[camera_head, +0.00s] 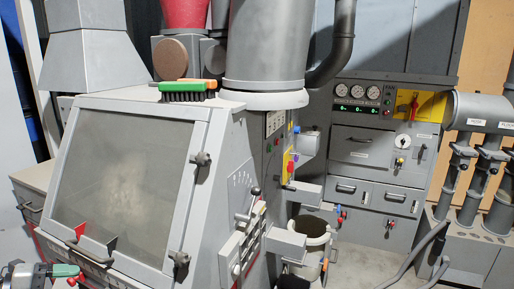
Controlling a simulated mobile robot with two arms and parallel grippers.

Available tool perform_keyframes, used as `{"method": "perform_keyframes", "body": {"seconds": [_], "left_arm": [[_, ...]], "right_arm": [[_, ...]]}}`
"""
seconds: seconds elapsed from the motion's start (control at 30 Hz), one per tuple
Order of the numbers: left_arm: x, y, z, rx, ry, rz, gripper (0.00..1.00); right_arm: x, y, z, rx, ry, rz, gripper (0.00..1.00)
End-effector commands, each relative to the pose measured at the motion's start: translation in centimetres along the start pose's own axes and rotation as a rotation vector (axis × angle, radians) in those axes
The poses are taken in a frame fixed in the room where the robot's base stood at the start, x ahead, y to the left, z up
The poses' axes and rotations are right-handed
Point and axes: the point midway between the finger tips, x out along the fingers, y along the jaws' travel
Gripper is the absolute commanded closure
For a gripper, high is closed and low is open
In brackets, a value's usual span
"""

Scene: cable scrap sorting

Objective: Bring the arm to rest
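I cannot make out either of my grippers or arms in the head view. A large grey machine with a sloped, cloudy glass window (125,180) fills the left and middle. A dark item (293,282) is cut off at the bottom edge, and I cannot tell what it is.
A brush (187,88) with green and orange on it lies on the machine's top. A grey bucket (312,232) stands right of the machine. A control cabinet (375,150) with gauges and drawers is behind. Grey pipes (470,180) stand at right. Some floor (365,268) is clear.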

Motion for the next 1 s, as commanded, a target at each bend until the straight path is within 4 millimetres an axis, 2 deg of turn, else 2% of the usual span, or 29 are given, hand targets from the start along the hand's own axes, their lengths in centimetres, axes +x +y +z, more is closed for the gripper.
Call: {"method": "perform_keyframes", "body": {"seconds": [0.37,0.63,0.8,0.87,1.0], "left_arm": [[6.2,0.9,-1.8,-0.112,-0.064,-0.192,0.32],[11.6,2.8,-4.5,-0.350,-0.214,-0.393,0.32],[13.9,5.9,-6.9,-0.655,-0.422,-0.492,0.32],[14.2,7.5,-7.9,-0.776,-0.505,-0.499,0.32],[13.9,11.7,-10.8,-1.064,-0.706,-0.451,0.32]], "right_arm": [[0.0,0.7,-0.4,0.002,0.006,0.009,0.32],[0.0,0.7,-0.2,0.001,0.004,0.009,0.32],[0.0,0.2,-0.2,0.002,0.004,0.002,0.32],[0.0,0.0,-0.2,0.002,0.004,0.000,0.32],[0.0,-0.3,-0.3,0.002,0.004,-0.004,0.32]]}}
